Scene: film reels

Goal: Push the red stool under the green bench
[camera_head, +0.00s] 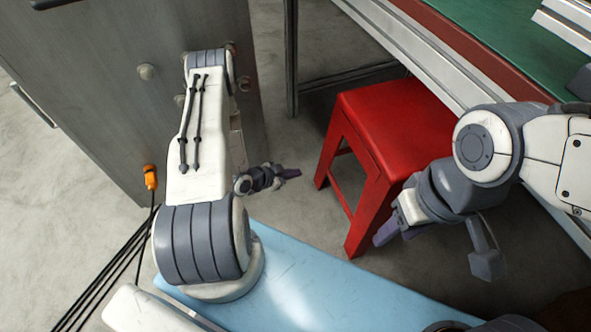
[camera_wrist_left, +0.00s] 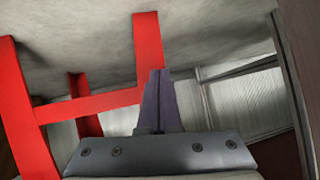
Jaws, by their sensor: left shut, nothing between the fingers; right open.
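The red stool (camera_head: 390,125) stands upright on the floor, its far right part beneath the edge of the green bench (camera_head: 505,45). The stool's red legs and crossbar (camera_wrist_left: 90,104) also show in the left wrist view. My left gripper (camera_head: 292,173) is shut and empty, a little to the left of the stool and apart from it; its closed fingers (camera_wrist_left: 158,100) point toward a leg in the wrist view. My right gripper (camera_head: 388,232) is open, close to the stool's near right side and partly hidden by its own arm. I cannot tell whether it touches the stool.
A grey cabinet (camera_head: 85,80) stands at the left, with an orange plug (camera_head: 150,178) and black cables beside it. The bench's dark metal leg (camera_head: 291,60) stands behind the stool. Grey floor is open between cabinet and stool.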

